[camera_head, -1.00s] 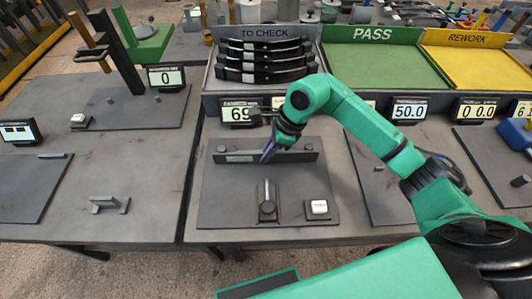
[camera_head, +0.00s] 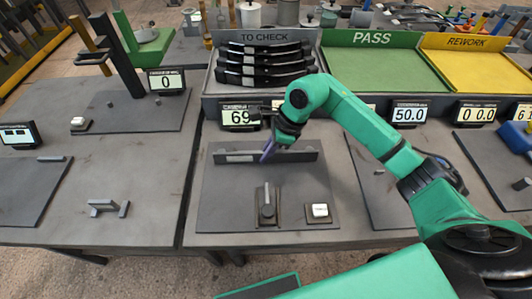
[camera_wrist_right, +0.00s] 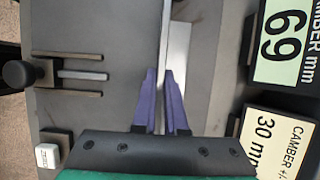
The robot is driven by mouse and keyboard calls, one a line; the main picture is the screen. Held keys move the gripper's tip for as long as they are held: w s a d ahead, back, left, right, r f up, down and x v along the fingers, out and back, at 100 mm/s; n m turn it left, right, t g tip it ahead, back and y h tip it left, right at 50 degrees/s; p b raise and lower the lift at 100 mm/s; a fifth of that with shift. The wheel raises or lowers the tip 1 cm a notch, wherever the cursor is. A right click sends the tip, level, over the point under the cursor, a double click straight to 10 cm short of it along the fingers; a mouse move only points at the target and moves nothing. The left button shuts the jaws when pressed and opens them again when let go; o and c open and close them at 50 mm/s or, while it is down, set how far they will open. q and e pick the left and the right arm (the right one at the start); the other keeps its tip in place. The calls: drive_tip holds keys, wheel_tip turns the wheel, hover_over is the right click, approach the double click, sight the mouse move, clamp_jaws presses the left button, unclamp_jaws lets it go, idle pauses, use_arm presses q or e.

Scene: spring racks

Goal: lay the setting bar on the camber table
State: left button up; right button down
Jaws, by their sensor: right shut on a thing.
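The setting bar appears to be the long dark grey bar (camera_head: 298,156) with a paler strip on its left part. It lies crosswise at the back of the camber table's dark plate (camera_head: 225,205). My right gripper (camera_head: 268,153) is at its middle, with purple fingers pointing down. In the right wrist view the fingers (camera_wrist_right: 160,80) are shut around a thin straight edge (camera_wrist_right: 164,35), and the pale strip (camera_wrist_right: 180,50) lies beside it. Whether the bar touches the plate is hard to tell. My left gripper is not in view.
A lever clamp (camera_head: 267,206) and a white button (camera_head: 320,210) stand on the plate's front. A display reading 69 (camera_head: 240,117) is behind the bar. The TO CHECK rack (camera_head: 213,85) with black springs and the green PASS tray (camera_head: 385,68) stand further back.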

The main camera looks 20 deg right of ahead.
drive_tip(key=shift+w, duration=0.1)
idle(0.5)
drive_tip(key=c, duration=0.9)
unclamp_jaws()
drive_tip(key=shift+f, duration=0.1)
drive_tip(key=shift+o, duration=0.7)
drive_tip(key=shift+f, duration=0.15)
drive_tip(key=o, duration=0.4)
drive_tip(key=shift+c, duration=0.2)
drive_tip(key=shift+r+p, duration=2.2)
drive_tip(key=shift+r, duration=1.95)
drive_tip(key=shift+f, duration=0.1)
